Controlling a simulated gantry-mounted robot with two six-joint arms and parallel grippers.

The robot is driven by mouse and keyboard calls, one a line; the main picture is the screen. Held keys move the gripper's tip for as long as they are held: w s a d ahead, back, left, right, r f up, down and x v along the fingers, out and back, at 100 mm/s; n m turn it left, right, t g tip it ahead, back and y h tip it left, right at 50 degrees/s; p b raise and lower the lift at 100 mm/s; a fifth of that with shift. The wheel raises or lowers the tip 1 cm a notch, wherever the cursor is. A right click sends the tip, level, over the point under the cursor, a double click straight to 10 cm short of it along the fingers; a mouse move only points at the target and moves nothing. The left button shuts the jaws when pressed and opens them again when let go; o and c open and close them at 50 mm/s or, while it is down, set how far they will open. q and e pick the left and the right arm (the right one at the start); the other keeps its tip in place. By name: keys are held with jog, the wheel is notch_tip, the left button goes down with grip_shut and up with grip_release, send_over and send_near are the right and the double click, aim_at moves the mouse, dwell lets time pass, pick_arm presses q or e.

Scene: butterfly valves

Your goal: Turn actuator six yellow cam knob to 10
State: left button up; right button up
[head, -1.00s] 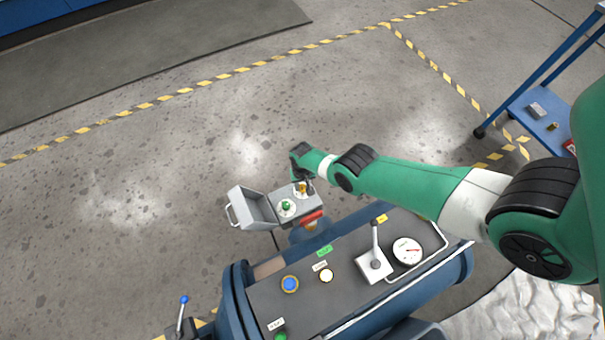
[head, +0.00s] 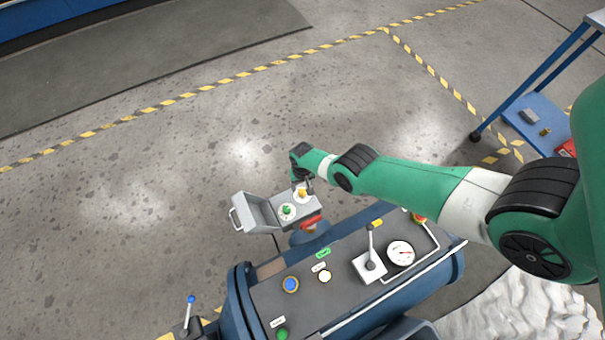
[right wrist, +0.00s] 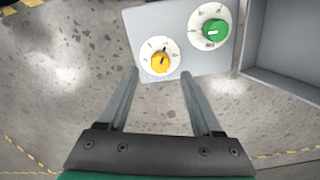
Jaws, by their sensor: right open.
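The yellow cam knob (right wrist: 160,63) sits on a round white dial on the grey actuator box (right wrist: 184,18) in the right wrist view. It also shows in the head view (head: 302,193), partly covered by my gripper. A green knob (right wrist: 214,30) on its own white dial is beside it. My right gripper (right wrist: 158,72) is open, its two fingers apart with the yellow knob between or just beyond their tips. I cannot tell whether they touch it. The dial's numbers are too small to read. My left gripper is not in view.
The box's grey lid (head: 260,213) stands open at the left. Below is a blue-framed panel with a blue button (head: 290,284), a lever (head: 370,250) and a gauge (head: 401,253). A blue cart (head: 538,120) stands at the right. The floor left of the box is clear.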

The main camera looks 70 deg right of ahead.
aim_at(303, 192)
pick_arm(q)
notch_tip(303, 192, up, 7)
jog(key=p, duration=0.5)
pick_arm(e)
notch_tip(303, 192, up, 7)
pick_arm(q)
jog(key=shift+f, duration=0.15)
pick_arm(e)
jog(key=shift+f, duration=0.1)
